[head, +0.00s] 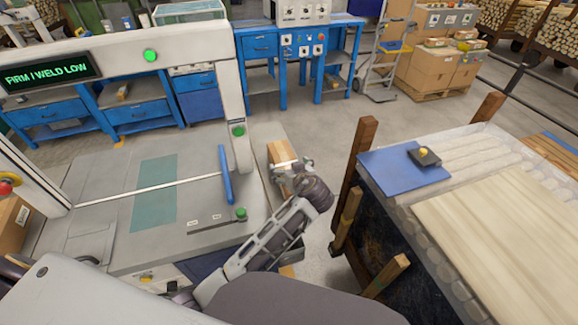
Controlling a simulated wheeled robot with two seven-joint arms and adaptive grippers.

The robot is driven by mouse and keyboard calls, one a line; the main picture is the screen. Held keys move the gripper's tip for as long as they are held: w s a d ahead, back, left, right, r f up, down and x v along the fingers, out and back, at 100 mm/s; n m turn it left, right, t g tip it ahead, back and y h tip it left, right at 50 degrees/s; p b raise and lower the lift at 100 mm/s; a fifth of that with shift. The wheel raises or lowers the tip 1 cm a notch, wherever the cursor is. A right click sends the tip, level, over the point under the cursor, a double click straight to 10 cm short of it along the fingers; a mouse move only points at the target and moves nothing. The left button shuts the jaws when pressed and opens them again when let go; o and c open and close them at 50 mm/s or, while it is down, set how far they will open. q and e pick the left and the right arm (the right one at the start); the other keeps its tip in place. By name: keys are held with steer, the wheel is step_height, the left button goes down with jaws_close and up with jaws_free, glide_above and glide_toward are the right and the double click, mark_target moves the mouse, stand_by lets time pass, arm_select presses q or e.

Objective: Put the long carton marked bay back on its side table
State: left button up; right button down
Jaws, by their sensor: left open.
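A tan carton (281,152) lies at the right side of the machine, on a narrow grey side table (262,132). No marking on it can be read from here. My left gripper (284,166) is open at the near end of this carton, with its fingers at or just over it. I cannot tell whether they touch it. My left forearm and wrist hide what lies below and behind them. My right gripper is not in view.
The grey machine bed (100,230) with a blue handle (226,174) stands close on the left. A wooden-posted bench with a blue mat (403,167) stands on the right. Clear floor (320,130) lies between. Another carton (12,222) with a label sits far left.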

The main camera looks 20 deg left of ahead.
arm_select(q)
steer(key=p+v, duration=0.3)
steer(key=v, duration=0.5)
steer(key=shift+s+d+r+p, duration=0.15)
steer(key=shift+r+p, duration=0.1)
steer(key=shift+p, duration=0.05)
steer(key=shift+s+d+r, duration=0.15)
steer(key=shift+s, duration=0.1)
steer(key=shift+s+d+r+p, duration=0.2)
steer(key=shift+s+p, duration=0.1)
steer(key=shift+s, duration=0.05)
steer(key=shift+d, duration=0.1)
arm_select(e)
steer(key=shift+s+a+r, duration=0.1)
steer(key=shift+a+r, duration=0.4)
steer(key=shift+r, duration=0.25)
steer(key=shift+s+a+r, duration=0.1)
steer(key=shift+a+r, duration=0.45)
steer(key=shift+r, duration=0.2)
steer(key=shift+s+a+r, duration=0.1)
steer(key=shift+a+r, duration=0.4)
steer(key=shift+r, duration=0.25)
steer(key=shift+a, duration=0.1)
